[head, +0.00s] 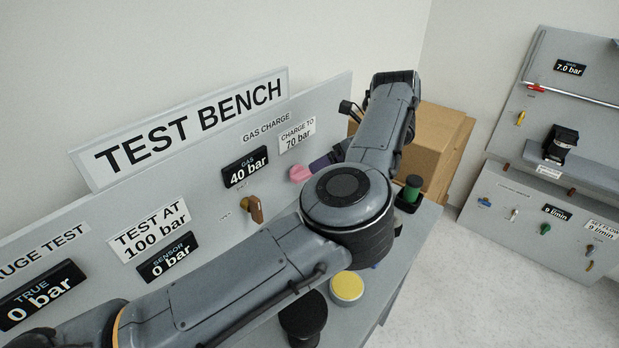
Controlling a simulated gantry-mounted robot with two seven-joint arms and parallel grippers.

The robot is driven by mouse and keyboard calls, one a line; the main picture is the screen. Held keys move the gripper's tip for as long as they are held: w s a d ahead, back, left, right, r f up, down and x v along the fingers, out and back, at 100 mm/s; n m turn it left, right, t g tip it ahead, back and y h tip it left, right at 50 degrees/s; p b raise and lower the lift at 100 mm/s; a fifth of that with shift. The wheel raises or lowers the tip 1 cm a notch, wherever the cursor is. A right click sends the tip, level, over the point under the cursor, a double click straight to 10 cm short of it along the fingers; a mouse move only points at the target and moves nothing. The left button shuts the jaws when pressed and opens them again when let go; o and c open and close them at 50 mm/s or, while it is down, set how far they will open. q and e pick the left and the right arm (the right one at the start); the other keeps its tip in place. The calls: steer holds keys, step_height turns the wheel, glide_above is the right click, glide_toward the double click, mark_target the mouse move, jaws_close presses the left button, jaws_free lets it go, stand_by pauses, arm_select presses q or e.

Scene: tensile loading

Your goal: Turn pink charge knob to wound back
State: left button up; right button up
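The pink charge knob (300,173) is on the grey test bench panel, below the "CHARGE TO 70 bar" label and right of the gas display (246,167), which reads 40 bar. My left arm comes in from the lower left and bends back toward the panel. The dark end of my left gripper (322,163) is just right of the pink knob, at or very near it. The arm hides most of this gripper, so its finger opening and any contact with the knob are unclear. My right gripper is not in view.
A brown handle (254,209) sits below the gas display. A yellow-topped round object (347,287) and a black cylinder (303,318) stand on the bench. A green-topped item (412,187) and cardboard box (437,148) are at right. Another panel (556,200) stands farther right, across open floor.

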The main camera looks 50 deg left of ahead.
mark_target(300, 175)
arm_select(q)
steer(key=shift+b+x, duration=2)
steer(key=shift+x, duration=3.2)
steer(key=shift+c, duration=0.2)
